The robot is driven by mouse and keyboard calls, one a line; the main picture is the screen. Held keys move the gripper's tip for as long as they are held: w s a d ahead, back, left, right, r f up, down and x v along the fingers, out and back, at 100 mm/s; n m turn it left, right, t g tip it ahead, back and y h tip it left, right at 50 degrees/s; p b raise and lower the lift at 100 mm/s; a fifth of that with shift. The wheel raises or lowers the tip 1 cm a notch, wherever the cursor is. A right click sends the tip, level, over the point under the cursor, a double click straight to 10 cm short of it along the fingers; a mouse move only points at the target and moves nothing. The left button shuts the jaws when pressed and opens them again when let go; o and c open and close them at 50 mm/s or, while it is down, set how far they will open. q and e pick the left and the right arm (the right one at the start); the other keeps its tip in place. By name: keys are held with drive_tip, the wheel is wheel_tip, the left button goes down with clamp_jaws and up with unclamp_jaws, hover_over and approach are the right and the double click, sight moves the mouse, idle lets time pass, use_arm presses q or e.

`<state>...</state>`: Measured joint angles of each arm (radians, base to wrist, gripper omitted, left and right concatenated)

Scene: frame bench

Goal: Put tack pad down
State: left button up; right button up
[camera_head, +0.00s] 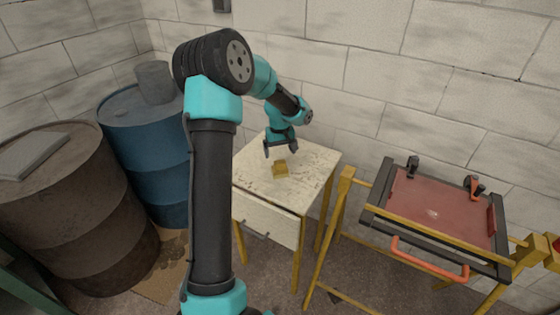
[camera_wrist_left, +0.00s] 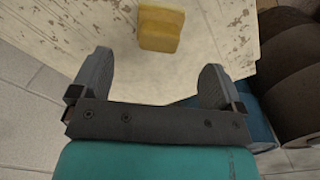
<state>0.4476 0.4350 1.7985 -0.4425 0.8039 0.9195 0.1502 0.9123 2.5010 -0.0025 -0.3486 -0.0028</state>
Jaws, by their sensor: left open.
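The tack pad (camera_head: 280,169) is a small yellow block resting on the pale, worn top of a small table (camera_head: 307,170). It also shows in the left wrist view as a yellow block (camera_wrist_left: 160,30) at the top, beyond the fingertips. My left gripper (camera_head: 280,150) is open and empty, just above and behind the pad in the head view. In the left wrist view the two fingers (camera_wrist_left: 155,78) stand wide apart, with nothing between them. My right gripper is not in view.
A blue barrel (camera_head: 150,150) and a brown barrel (camera_head: 70,215) stand left of the table. A yellow stand to the right bears a dark frame with a red panel (camera_head: 435,207), clamps and an orange handle (camera_head: 430,259). A block wall is behind. The tabletop around the pad is clear.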

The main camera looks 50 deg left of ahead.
sight(280, 162)
use_arm(q)
drive_tip(key=shift+r, duration=1.75)
